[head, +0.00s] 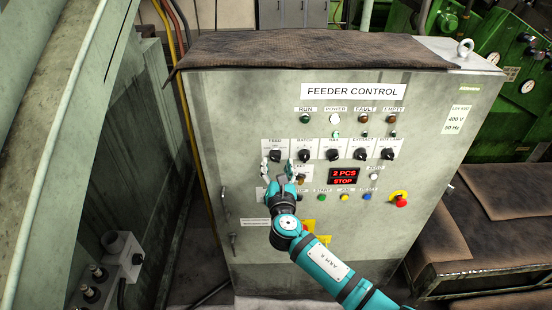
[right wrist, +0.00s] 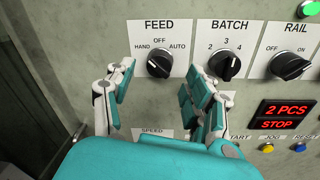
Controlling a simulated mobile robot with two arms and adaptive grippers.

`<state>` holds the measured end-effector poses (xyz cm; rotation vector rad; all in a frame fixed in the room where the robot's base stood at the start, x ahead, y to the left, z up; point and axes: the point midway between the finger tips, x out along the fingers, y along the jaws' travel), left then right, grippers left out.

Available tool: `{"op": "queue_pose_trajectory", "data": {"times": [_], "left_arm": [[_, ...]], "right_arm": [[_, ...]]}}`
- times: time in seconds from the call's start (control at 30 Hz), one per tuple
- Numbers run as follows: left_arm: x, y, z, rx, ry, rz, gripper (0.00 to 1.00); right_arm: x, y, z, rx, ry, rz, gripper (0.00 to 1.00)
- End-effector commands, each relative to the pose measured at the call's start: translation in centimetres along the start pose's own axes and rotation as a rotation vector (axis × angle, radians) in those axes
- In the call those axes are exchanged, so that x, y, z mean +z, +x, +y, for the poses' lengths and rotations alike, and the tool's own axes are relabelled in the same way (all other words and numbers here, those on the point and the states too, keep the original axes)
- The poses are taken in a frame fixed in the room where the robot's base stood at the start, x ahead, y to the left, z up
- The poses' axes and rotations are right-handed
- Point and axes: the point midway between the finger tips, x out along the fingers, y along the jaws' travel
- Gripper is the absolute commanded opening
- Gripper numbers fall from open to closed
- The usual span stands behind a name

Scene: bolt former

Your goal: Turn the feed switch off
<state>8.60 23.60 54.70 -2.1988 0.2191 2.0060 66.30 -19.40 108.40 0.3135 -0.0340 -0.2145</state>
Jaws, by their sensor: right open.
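The feed switch (head: 275,156) is a black rotary knob at the left end of a row of knobs on the grey feeder control panel (head: 420,175). In the right wrist view the feed switch (right wrist: 160,64) sits under the labels HAND, OFF and AUTO. I cannot tell surely which label it points at. My right gripper (head: 278,168) is open and empty, just below the knob in the head view. In the right wrist view its two fingers (right wrist: 158,82) are spread to either side below the knob, with no clear contact. My left gripper is not in view.
The batch knob (right wrist: 224,65) and rail knob (right wrist: 290,65) are close on the right. A display (head: 343,176) reads 2 PCS STOP. Several push buttons and a red emergency stop (head: 400,201) sit lower. A brown mat (head: 310,52) covers the cabinet top.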

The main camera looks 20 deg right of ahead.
Motion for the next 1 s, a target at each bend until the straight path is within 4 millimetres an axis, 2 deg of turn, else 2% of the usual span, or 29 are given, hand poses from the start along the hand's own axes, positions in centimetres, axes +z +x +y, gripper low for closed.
{"op": "queue_pose_trajectory", "data": {"times": [0.1,0.2,0.57,0.9,0.97,1.0], "left_arm": [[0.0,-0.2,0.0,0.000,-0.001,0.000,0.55],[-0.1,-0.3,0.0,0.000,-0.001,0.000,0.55],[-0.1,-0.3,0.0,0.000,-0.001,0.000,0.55],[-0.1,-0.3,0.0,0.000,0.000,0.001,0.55],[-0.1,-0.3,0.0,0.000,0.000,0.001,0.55],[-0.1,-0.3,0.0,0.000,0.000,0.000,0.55]], "right_arm": [[0.1,1.6,0.1,-0.001,0.001,-0.001,0.54],[0.0,2.4,0.1,0.000,0.000,0.000,0.54],[0.0,2.7,0.0,0.000,0.001,0.000,0.53],[-0.1,2.7,0.0,0.000,0.000,0.000,0.09],[-0.1,2.7,0.0,0.000,0.000,0.000,0.01],[-0.1,2.7,0.0,0.000,0.000,0.000,0.00]]}}
